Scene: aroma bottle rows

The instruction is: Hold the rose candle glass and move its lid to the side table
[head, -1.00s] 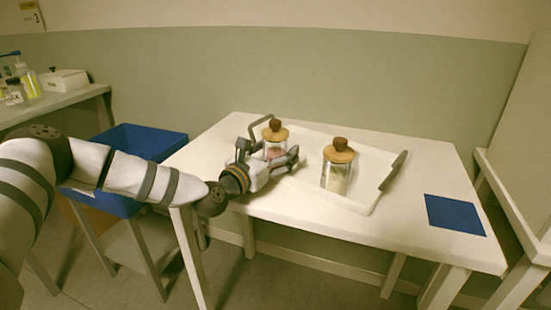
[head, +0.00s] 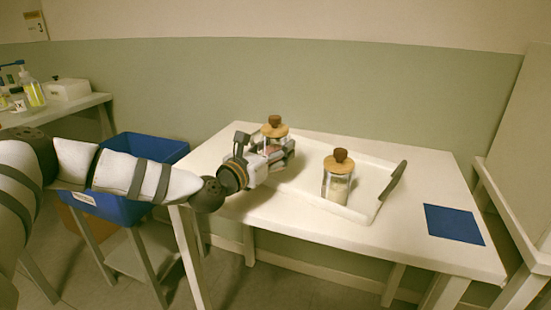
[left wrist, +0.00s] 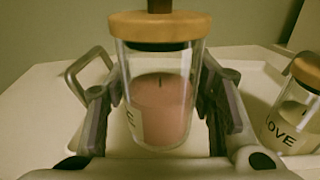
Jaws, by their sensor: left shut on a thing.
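The rose candle glass (left wrist: 162,105) holds a pink candle with a dark wick and stands upright. Its round wooden lid (left wrist: 158,25) with a knob is on top; the lid also shows in the head view (head: 274,130). My left gripper (head: 275,153) is shut on the glass, one finger on each side, below the lid. In the left wrist view the fingers of this gripper (left wrist: 162,112) flank the glass. In the head view the gripper hides most of the glass. My right gripper is not in view.
A second lidded glass with a cream candle (head: 338,182) stands on the white tray (head: 360,216), right of my gripper. A blue mat (head: 454,224) lies at the table's right end. A blue bin (head: 125,195) stands left of the white table (head: 300,232); a side table (head: 515,215) is at the right.

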